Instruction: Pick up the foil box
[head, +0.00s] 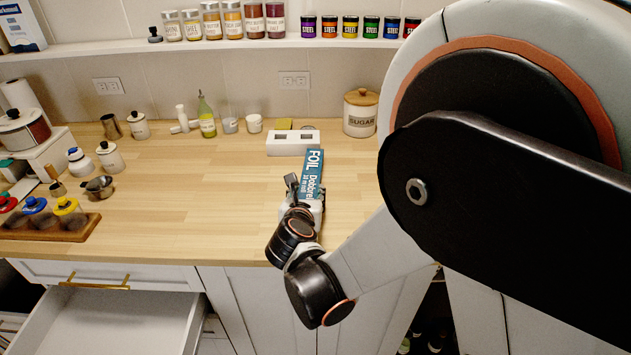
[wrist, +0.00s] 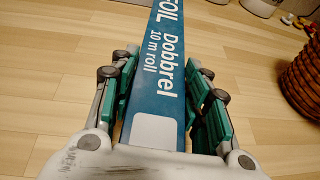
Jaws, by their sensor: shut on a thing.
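The foil box (head: 314,168) is a long blue box with white "FOIL Dobbrel 10 m roll" lettering. It lies on the wooden counter or just above it; I cannot tell which. In the wrist view the box (wrist: 168,75) runs away from me between the green finger pads. My gripper (head: 304,190) is shut on the near part of the box, with a finger on each side, and it also shows in the wrist view (wrist: 162,95). The far end of the box is cut off in the wrist view, and its near end is partly hidden by my gripper in the head view.
A white holder (head: 292,147) stands just behind the box, with a sugar canister (head: 360,113) to its right. A woven basket (wrist: 303,80) is at the right in the wrist view. An open drawer (head: 115,320) is at lower left.

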